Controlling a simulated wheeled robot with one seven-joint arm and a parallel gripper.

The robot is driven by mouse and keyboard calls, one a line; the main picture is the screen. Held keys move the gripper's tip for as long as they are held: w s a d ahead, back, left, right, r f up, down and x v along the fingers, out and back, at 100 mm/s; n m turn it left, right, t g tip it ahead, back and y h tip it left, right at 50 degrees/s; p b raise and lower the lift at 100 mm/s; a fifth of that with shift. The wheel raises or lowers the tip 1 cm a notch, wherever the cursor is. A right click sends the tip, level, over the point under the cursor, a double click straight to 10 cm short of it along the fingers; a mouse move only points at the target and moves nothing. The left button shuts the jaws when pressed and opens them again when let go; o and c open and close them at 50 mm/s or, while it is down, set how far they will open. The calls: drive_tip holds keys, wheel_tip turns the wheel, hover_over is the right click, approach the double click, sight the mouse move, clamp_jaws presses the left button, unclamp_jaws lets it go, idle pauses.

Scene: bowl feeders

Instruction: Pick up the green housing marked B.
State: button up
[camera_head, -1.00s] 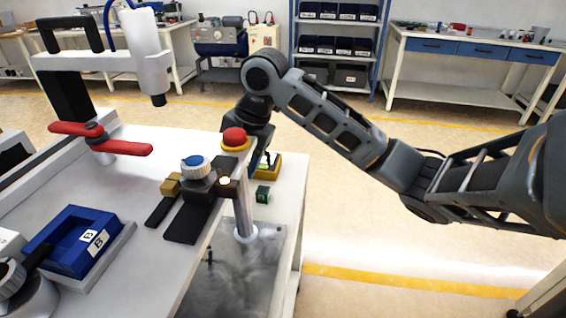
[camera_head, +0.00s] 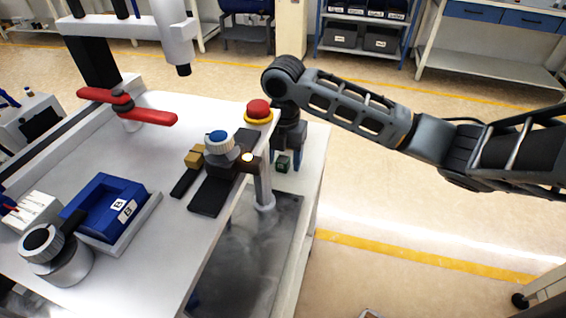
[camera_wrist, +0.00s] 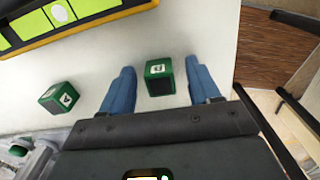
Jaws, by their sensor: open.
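A small green housing (camera_wrist: 159,76) with a white mark stands on the white table between my gripper's two blue fingers in the wrist view; its letter is too small to read. In the head view this green housing (camera_head: 283,163) shows under my arm's end. My gripper (camera_wrist: 160,66) is open, one finger on each side of it, with gaps visible. A second green housing (camera_wrist: 58,97) with a white mark lies to the left, outside the fingers. I cannot tell its letter.
A yellow-edged black tray with bright green pieces (camera_wrist: 70,22) is at the upper left of the wrist view. A red button on a yellow collar (camera_head: 258,110) stands beside my arm's end. A blue bin (camera_head: 108,206) sits farther left. The table edge is right of the fingers.

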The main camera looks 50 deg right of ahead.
drive_tip(key=c, duration=1)
drive_tip(key=shift+c, duration=0.2)
